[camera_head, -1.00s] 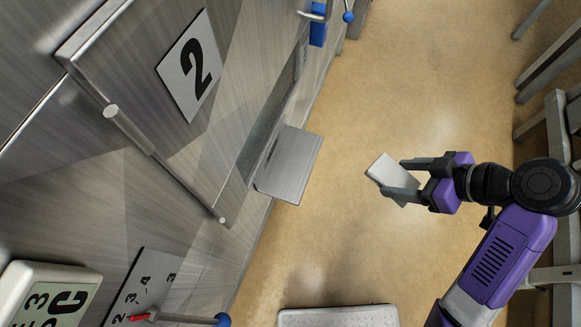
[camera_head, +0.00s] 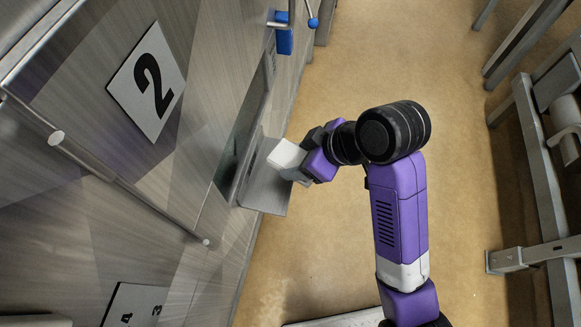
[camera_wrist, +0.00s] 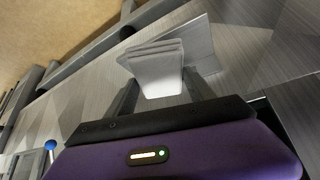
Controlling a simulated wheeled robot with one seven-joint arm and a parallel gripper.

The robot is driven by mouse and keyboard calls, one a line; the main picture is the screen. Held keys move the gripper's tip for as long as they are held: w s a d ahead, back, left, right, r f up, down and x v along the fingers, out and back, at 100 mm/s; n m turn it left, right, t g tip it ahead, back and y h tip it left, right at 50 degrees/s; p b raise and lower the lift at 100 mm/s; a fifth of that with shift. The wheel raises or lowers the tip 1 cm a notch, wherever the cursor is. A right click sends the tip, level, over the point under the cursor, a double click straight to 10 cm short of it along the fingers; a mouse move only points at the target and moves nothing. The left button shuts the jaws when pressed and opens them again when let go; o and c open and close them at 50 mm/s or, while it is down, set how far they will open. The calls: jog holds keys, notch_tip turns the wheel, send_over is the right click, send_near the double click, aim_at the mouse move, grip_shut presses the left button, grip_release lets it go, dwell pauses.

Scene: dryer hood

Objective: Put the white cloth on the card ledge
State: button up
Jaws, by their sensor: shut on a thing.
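The white cloth (camera_head: 288,155) is a small folded block held in my gripper (camera_head: 300,160). In the wrist view the cloth (camera_wrist: 155,68) sits between the two dark fingers of my gripper (camera_wrist: 157,95), which are shut on it. The card ledge (camera_head: 264,188) is a grey metal shelf that juts from the machine's side. In the head view the cloth overlaps the ledge's upper right part; I cannot tell whether they touch. The ledge (camera_wrist: 205,45) shows behind and right of the cloth in the wrist view.
The metal machine wall with a number 2 plate (camera_head: 147,83) stands on the left. A long bar handle (camera_head: 130,190) runs along it. A blue block (camera_head: 284,42) and blue-tipped lever (camera_head: 313,22) are at the top. Grey frames stand at right; the floor between is clear.

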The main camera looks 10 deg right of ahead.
jog(key=shift+w+a+r, duration=0.1)
jog(key=shift+w+a, duration=0.1)
jog(key=shift+a, duration=0.3)
jog(key=shift+w+a, duration=0.15)
jog(key=shift+a, duration=0.3)
jog(key=f, duration=0.2)
jog(key=shift+d+f, duration=0.2)
jog(key=shift+f, duration=0.15)
notch_tip(320, 180, down, 4)
jog(key=shift+s+r, duration=0.1)
jog(key=shift+r, duration=0.15)
jog(key=shift+a+f, duration=0.2)
jog(key=shift+f, duration=0.3)
jog(key=shift+f, duration=0.15)
jog(key=o, duration=1.2)
